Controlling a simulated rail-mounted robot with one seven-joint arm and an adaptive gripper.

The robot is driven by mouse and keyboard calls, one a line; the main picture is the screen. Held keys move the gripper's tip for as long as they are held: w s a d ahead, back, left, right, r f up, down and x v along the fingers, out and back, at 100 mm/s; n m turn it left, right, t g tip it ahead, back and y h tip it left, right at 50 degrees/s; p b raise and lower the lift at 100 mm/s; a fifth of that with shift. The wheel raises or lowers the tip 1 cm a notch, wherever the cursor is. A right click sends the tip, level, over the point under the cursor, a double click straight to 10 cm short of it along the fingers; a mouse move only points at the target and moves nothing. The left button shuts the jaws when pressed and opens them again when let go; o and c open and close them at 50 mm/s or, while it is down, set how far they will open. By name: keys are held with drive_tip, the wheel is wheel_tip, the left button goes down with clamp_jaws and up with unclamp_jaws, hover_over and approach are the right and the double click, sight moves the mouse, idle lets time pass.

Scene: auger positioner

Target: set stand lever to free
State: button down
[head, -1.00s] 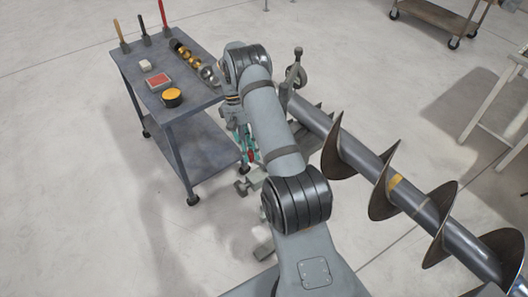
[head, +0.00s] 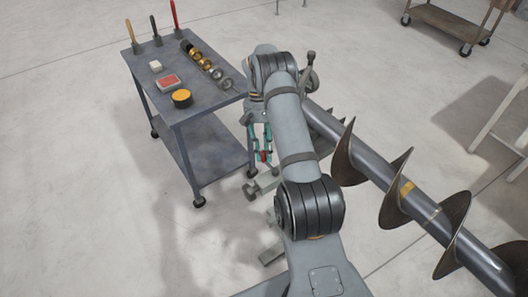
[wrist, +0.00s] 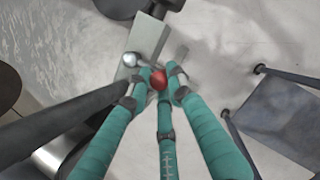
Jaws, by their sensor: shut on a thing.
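My gripper (wrist: 160,82) has teal fingers, closed around a small red ball knob (wrist: 159,79) in the wrist view. The knob appears to be the end of the stand lever; its shaft is hidden by the fingers. In the head view my gripper (head: 264,145) hangs beside the grey stand (head: 264,184), left of the auger, with a bit of red at its fingertips. The stand's grey block (wrist: 149,37) shows beyond the knob in the wrist view. My arm covers part of the stand, so the lever's setting cannot be read.
The long auger (head: 385,178) fills the right. A silver ball (wrist: 131,60) is close to the fingers. Open floor lies left.

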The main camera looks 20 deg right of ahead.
drive_tip(key=shift+s+d+f, duration=0.1)
drive_tip(key=shift+s+d, duration=0.05)
drive_tip(key=shift+s, duration=0.2)
drive_tip(key=c, duration=1.6)
unclamp_jaws()
drive_tip(key=shift+c, duration=0.2)
drive_tip(key=shift+w, duration=0.1)
drive_tip(key=shift+w+r, duration=0.15)
drive_tip(key=shift+r, duration=0.2)
drive_tip(key=v, duration=0.7)
drive_tip(key=shift+f, duration=0.1)
drive_tip(key=shift+x, duration=3.65)
